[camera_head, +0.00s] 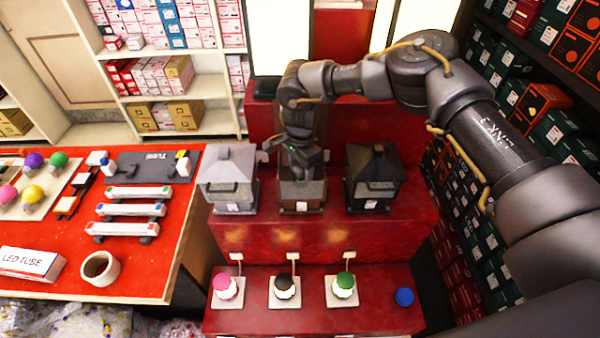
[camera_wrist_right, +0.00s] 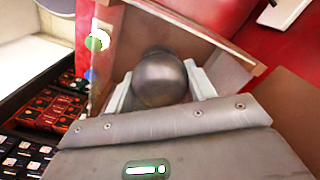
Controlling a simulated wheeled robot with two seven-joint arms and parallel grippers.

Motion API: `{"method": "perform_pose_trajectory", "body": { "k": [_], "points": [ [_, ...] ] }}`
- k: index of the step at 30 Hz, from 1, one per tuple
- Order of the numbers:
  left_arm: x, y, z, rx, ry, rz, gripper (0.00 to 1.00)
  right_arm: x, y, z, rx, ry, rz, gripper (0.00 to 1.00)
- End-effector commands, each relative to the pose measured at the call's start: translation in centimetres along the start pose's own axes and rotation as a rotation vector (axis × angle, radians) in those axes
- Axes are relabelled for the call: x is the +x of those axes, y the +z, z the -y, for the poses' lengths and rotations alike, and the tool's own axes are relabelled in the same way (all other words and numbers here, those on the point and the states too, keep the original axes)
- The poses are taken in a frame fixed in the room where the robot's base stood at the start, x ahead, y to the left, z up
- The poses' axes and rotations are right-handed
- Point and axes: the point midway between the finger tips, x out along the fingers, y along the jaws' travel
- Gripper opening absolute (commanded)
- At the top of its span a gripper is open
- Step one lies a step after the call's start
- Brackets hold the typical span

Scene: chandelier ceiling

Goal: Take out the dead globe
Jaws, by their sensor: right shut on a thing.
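Three lanterns stand in a row on the red display step: a grey one (camera_head: 230,180) at the left, a brown one (camera_head: 302,197) in the middle and a black one (camera_head: 373,180) at the right. My right gripper (camera_head: 303,170) reaches down from above into the middle lantern, whose roof does not show. In the right wrist view, a dark grey globe (camera_wrist_right: 160,80) sits between the two pale fingers of the gripper, which are shut on it. The globe's lower end is hidden. The head view hides the globe behind the gripper. My left gripper is not in view.
On the lower red step, pink (camera_head: 225,286), black (camera_head: 285,286) and green (camera_head: 344,286) topped pieces stand on white plates beside a blue disc (camera_head: 404,297). The red table (camera_head: 150,272) at left holds coloured bulbs, tubes and a white cup (camera_head: 100,268). Boxed shelves flank the right.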

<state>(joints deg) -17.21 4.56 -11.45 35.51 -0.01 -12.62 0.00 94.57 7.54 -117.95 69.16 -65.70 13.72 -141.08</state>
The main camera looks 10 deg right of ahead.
Motion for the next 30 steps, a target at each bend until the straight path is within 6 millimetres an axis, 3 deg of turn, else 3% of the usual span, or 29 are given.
{"method": "perform_pose_trajectory", "body": {
  "k": [10, 17, 26, 30],
  "points": [
    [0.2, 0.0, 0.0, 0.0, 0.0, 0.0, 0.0, -0.5, 0.0, 0.1, 0.0, -0.002, 0.0, 0.31],
    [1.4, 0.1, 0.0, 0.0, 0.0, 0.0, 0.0, -3.2, 0.1, 0.0, -0.002, -0.004, -0.001, 0.31],
    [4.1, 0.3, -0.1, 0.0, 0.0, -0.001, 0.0, -8.6, 3.8, -3.0, -0.004, -0.005, -0.001, 0.31],
    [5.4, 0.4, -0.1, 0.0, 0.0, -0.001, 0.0, -9.9, 6.2, -5.0, -0.007, -0.002, -0.001, 0.31]
  ]
}}
